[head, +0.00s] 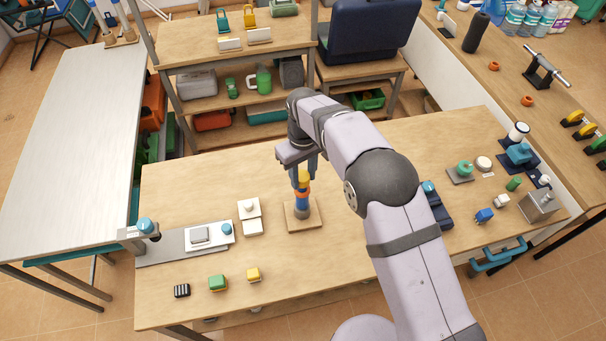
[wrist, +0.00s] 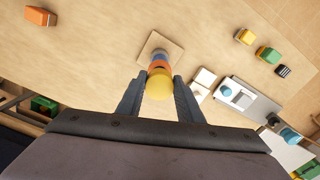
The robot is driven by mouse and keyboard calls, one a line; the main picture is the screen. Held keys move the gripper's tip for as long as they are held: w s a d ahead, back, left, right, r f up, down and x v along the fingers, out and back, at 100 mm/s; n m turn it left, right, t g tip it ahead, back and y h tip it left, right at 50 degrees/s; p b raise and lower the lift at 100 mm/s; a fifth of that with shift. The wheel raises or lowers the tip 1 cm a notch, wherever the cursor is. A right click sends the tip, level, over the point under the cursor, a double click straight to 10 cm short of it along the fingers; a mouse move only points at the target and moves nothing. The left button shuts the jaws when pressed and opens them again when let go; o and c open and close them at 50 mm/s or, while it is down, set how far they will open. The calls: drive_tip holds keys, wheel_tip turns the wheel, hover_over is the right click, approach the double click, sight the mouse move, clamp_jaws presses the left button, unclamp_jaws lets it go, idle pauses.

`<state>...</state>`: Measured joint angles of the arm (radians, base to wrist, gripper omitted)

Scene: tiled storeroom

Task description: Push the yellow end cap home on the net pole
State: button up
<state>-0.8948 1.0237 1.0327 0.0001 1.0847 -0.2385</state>
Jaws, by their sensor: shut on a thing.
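The yellow end cap (head: 304,175) is between the fingers of my gripper (head: 303,180), which is shut on it. In the wrist view the cap (wrist: 160,86) sits between the two dark fingertips (wrist: 161,77). The net pole (head: 301,208) stands upright below it, blue with an orange band, on a square wooden base (head: 313,222). In the wrist view the orange band (wrist: 158,66) shows just past the cap. The cap is in line with the pole's top. I cannot tell whether it is fully seated.
White blocks (head: 250,215) stand left of the base. A grey plate with a white device (head: 208,236) is farther left. Green (head: 217,283) and yellow (head: 253,275) blocks sit near the front edge. Several fixtures and a metal box (head: 540,206) stand at right. Table around the base is clear.

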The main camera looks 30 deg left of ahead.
sight(303, 177)
drive_tip(key=shift+f+b, duration=0.9)
drive_tip(key=shift+f, duration=0.65)
drive_tip(key=o, duration=1.1)
drive_tip(key=shift+r+b, duration=1.5)
drive_tip(key=shift+r, duration=2.15)
